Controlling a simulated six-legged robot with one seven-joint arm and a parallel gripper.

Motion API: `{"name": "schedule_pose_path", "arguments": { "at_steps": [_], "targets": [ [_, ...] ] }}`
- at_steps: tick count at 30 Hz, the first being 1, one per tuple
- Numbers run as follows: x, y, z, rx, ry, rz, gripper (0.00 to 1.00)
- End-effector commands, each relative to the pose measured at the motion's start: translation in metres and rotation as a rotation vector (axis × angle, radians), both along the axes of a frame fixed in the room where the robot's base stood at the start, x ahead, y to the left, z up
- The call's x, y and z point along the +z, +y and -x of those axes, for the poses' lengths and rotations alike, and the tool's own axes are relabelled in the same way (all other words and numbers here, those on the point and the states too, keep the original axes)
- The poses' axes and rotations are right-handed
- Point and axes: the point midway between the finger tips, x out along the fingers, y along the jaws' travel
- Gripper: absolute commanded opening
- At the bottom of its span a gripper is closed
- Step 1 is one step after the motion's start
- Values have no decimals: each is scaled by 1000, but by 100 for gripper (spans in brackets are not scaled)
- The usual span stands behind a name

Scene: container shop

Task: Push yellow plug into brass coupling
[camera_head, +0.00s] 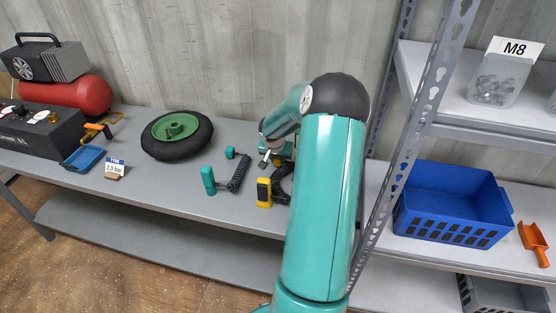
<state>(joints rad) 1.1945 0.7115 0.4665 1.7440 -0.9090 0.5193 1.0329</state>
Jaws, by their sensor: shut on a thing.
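My gripper (268,161) is at the rear of the bench, just left of my own teal arm, and small in view. A black coiled cord (283,180) runs from there down to a yellow handset (264,192) on the bench. The brass coupling (52,117) sits on top of a black box (30,132) at the far left, well apart from my gripper.
A black-tyred wheel (177,135) lies between gripper and box. A teal handset (208,180) with its teal plug (230,152), a tyre-pressure sign (114,168), a blue tray (83,159) and a red compressor (75,95) share the bench. A shelf upright (411,135) stands right of my arm.

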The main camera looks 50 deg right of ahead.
Motion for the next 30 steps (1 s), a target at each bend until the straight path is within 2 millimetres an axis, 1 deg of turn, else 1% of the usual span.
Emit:
{"name": "schedule_pose_path", "arguments": {
  "at_steps": [5, 9, 14, 20, 21, 27, 30],
  "targets": [
    [14, -1, 0, -2, -2, 3, 7],
    [34, 1, -1, 0, -2, 3, 7],
    [56, 22, -2, 3, -1, 4, 7],
    [88, 48, -2, 1, -2, 4, 7],
    [94, 55, -2, 3, -1, 4, 7],
    [110, 96, -3, 4, -1, 3, 7],
    [117, 112, -3, 3, -1, 3, 7]
  ]
}}
